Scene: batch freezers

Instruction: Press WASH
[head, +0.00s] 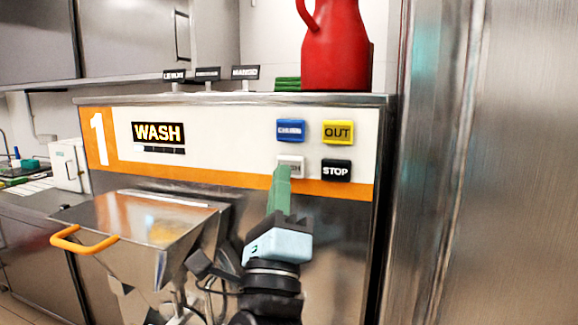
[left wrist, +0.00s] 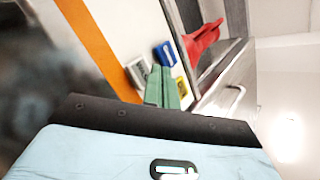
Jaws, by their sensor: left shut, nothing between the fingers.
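The white button (head: 291,162) sits at the lower left of a group of buttons on the freezer's front panel. Its label is partly hidden behind my left gripper's fingertips. My left gripper (head: 281,172) has green fingers, shut and empty, with the tips over the lower part of this button; I cannot tell whether they touch it. In the left wrist view the green fingers (left wrist: 162,88) point at the panel beside the white button (left wrist: 137,72). The display (head: 158,134) on the panel reads WASH in lit letters. My right gripper is not in view.
Close by are a blue button (head: 290,130), a yellow OUT button (head: 338,132) and a black STOP button (head: 336,171). A steel hopper with an orange handle (head: 84,241) juts out at left. A red jug (head: 334,48) stands on top. A steel wall (head: 500,180) is at right.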

